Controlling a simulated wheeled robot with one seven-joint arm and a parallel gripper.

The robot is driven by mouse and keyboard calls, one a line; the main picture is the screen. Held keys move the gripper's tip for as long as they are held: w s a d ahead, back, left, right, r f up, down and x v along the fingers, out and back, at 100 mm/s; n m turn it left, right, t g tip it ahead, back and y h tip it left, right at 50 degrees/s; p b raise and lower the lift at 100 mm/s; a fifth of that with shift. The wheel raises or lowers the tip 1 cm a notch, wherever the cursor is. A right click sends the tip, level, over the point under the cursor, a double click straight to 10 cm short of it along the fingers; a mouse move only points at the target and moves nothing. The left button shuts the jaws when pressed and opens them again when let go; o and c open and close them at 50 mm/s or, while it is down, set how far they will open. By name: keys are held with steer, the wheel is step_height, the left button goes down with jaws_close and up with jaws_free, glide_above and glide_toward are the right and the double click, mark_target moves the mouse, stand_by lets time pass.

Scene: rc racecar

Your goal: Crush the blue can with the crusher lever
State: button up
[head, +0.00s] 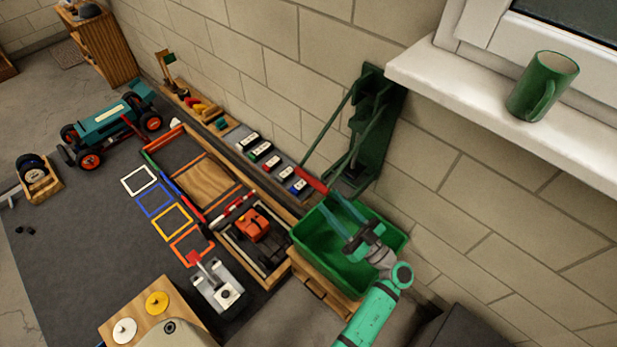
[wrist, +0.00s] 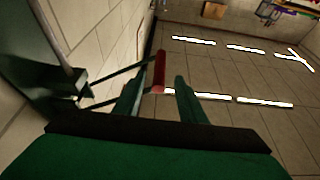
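The green can crusher (head: 378,125) is mounted on the brick wall. Two thin lever bars run from it down to a red lever handle (head: 311,180). My gripper (head: 339,207) is above the green bin, just right of and below the handle. In the wrist view, the red handle (wrist: 159,70) shows between and just beyond the two fingertips (wrist: 158,88). The fingers are apart, with a visible gap between the handle and the right finger. I cannot tell whether either finger touches it. I cannot make out a blue can in either view.
A green bin (head: 310,245) stands under my gripper on a wooden stand. A green mug (head: 541,86) sits on the windowsill (head: 470,90). An orange and black vehicle (head: 258,228) is left of the bin.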

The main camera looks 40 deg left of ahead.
mark_target(301, 170)
steer(key=x, duration=1)
steer(key=shift+a+r, duration=0.15)
steer(key=shift+a, duration=0.15)
jaws_close()
